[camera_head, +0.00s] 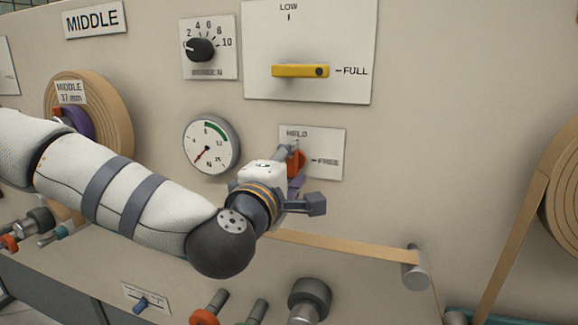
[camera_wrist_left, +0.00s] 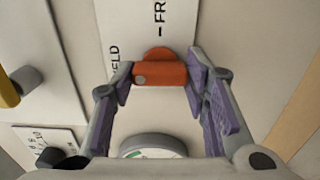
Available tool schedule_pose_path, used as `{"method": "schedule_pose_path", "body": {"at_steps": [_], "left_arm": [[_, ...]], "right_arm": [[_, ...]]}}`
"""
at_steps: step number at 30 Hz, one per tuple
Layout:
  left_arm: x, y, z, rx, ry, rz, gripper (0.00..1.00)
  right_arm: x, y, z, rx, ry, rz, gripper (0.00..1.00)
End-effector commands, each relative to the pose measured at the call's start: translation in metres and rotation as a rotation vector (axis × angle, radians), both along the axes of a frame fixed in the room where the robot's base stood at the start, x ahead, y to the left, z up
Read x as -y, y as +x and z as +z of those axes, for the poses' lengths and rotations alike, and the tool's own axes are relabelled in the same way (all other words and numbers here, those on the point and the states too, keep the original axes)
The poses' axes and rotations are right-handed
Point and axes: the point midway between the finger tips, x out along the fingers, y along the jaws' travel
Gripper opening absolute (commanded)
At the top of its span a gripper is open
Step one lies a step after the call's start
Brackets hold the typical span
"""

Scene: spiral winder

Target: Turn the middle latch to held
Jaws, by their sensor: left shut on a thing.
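The middle latch (camera_head: 296,164) is an orange-red handle on a white plate (camera_head: 327,156) marked HELD above and FREE to the right. In the head view it stands roughly upright, partly hidden by my left gripper (camera_head: 295,175). In the left wrist view the latch (camera_wrist_left: 160,74) sits between the fingertips of my left gripper (camera_wrist_left: 160,80). The purple-padded fingers are shut on its two ends. The grey dot on the handle is at the end on the HELD side. My right gripper is not in view.
Above is a yellow handle (camera_head: 298,71) pointing to FULL. A gauge (camera_head: 211,144) and a dial knob (camera_head: 200,49) are to the left. A tan web (camera_head: 345,246) runs below to a roller (camera_head: 415,270). The panel right of the latch plate is clear.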

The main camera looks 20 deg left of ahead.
Motion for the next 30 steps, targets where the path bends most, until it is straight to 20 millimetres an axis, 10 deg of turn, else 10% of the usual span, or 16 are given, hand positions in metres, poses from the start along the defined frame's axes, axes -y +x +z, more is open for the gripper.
{"method": "schedule_pose_path", "body": {"at_steps": [2,3,5,20,30], "left_arm": [[-0.0003,0.0006,0.0035,0.008,-0.004,0.001,0.14],[-0.0003,0.0006,0.0035,0.008,-0.003,0.001,0.51],[-0.0003,0.0005,0.0033,0.008,-0.003,0.001,0.62],[0.0002,0.0,0.0011,0.003,0.034,0.0,0.62],[0.0006,-0.0001,0.0014,0.03,0.768,0.0,0.62]], "right_arm": [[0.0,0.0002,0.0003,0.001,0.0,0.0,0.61],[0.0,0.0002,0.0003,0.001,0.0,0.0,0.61],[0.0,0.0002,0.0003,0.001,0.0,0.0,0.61],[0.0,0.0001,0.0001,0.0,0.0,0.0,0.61],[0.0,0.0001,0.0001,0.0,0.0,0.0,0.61]]}}
